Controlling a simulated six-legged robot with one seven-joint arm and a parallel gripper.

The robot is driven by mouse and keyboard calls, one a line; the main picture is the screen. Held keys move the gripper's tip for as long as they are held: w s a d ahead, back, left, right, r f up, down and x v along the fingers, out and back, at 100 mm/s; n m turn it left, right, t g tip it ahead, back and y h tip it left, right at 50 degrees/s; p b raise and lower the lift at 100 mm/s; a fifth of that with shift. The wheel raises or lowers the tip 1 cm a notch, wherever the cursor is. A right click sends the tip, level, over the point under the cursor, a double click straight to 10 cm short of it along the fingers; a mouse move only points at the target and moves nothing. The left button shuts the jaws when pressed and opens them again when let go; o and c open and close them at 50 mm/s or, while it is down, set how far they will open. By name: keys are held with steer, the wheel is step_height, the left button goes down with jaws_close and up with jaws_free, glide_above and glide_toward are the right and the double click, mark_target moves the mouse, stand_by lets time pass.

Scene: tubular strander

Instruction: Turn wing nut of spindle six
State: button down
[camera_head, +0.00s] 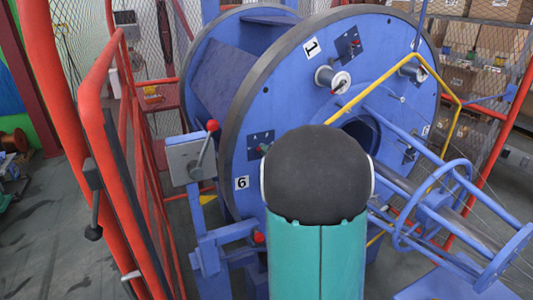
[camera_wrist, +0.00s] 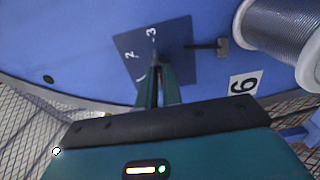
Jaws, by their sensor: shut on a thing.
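The big blue disc (camera_head: 290,85) of the strander carries a label six (camera_head: 241,183) at its lower left. In the wrist view the label six (camera_wrist: 243,85) is right of a dark plate (camera_wrist: 180,45) marked 1, 2 and 3. My gripper (camera_wrist: 157,72) is over the plate, its green fingers close together. They are shut on the wing nut at the plate's middle, which they almost wholly hide. In the head view my dark, rounded arm link and green arm cover the gripper and the disc behind them.
A wire spool (camera_wrist: 285,40) and a small grey T-shaped piece (camera_wrist: 215,47) are right of the plate. A grey lever box (camera_head: 190,160) stands left of the disc. Red railings (camera_head: 105,130) run along the left, and a yellow bar (camera_head: 385,78) crosses the disc.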

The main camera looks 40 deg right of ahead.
stand_by(0.3)
steer(key=c, duration=1.6)
jaws_free()
steer(key=shift+o, duration=0.2)
steer(key=v, duration=1.4)
steer(key=shift+w, duration=0.1)
